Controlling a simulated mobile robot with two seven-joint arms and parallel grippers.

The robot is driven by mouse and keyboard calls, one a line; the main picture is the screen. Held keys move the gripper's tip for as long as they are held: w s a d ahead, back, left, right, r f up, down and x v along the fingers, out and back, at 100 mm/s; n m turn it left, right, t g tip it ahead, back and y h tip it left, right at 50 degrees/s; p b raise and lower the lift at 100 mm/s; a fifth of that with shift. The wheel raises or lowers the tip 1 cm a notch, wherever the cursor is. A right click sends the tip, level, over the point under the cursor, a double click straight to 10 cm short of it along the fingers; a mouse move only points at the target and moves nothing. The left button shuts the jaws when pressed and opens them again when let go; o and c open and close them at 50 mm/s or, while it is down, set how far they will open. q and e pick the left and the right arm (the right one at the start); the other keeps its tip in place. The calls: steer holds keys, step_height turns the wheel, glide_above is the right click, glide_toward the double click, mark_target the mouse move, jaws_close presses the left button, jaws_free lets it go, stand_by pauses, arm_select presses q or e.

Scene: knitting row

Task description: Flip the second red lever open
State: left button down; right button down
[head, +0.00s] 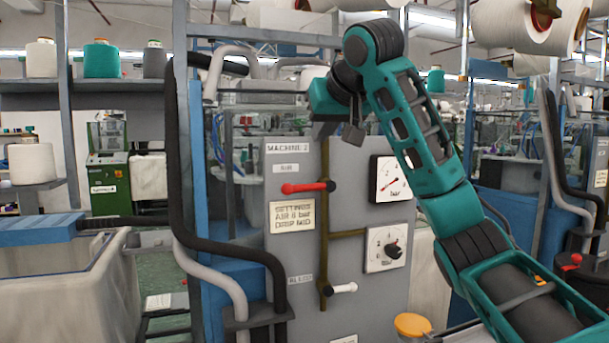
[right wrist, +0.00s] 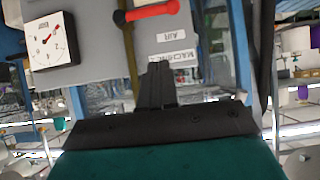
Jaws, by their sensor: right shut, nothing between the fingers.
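A red lever (head: 305,187) lies horizontal on the grey panel marked "MACHINE 2", on a brown pipe, its black knob end at the right. It also shows at the top of the right wrist view (right wrist: 152,11), where the picture is upside down. My right gripper (head: 352,135) is in front of the panel's upper right, above and right of this lever. Its fingers (right wrist: 157,82) are shut, empty and apart from the lever. My left gripper is out of view.
Two dials (head: 391,179) (head: 385,248) sit right of the pipe, and a white lever (head: 342,288) is below. A large bin (head: 60,290) stands at lower left. A yellow-lidded container (head: 412,325) is at the bottom.

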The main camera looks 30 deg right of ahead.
steer(key=p, duration=0.1)
glide_above(308, 187)
steer(key=s+a, duration=0.2)
step_height(308, 187, down, 6)
steer(key=f, duration=0.3)
steer(key=shift+w+d+f, duration=0.15)
steer(key=shift+w+f, duration=0.1)
steer(key=shift+w, duration=0.1)
steer(key=shift+s, duration=0.1)
